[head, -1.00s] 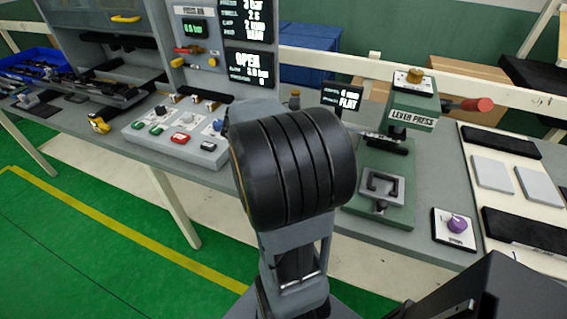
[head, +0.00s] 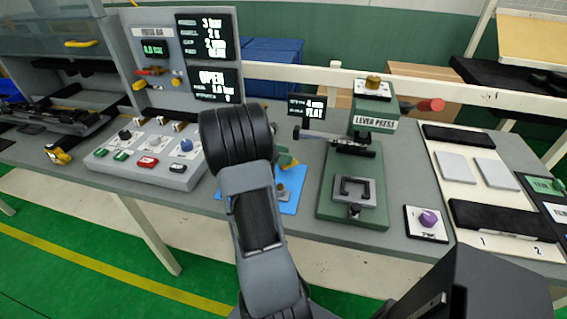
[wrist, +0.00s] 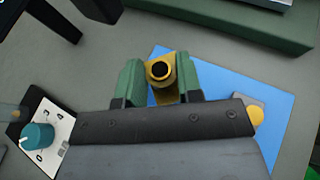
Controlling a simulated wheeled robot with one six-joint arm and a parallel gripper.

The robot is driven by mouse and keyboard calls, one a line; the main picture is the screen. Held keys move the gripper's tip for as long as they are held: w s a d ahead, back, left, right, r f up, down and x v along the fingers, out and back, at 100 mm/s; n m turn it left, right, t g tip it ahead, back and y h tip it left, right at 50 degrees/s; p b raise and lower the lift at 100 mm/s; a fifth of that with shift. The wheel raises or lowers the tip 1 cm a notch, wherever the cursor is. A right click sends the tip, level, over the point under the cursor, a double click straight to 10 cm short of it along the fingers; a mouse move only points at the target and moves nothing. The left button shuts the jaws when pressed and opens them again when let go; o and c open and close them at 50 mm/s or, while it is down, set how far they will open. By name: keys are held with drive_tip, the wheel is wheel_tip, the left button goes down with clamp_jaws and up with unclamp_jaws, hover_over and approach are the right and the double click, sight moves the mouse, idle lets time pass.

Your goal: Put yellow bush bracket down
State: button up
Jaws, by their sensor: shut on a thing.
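The yellow bush bracket (wrist: 161,66), with a dark round bore on top, sits between the green fingers of my gripper (wrist: 159,84) in the wrist view. My gripper is shut on it, above or at a blue mat (wrist: 220,77); I cannot tell whether the bracket touches the mat. In the head view the blue mat (head: 291,200) lies on the bench left of the lever press, and my arm hides most of my gripper and the bracket.
A grey part with a yellow round end (wrist: 255,115) is at the mat's right in the wrist view. The green lever press (head: 333,205) stands right of the mat, and a button box (head: 150,165) stands left. A purple knob panel (head: 426,224) is farther right.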

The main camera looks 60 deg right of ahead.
drive_tip(key=shift+d+f, duration=0.3)
drive_tip(key=shift+f, duration=1.55)
drive_tip(key=shift+w+f, duration=0.1)
drive_tip(key=shift+f, duration=0.05)
drive_tip(key=o, duration=0.9)
drive_tip(key=shift+o, duration=0.2)
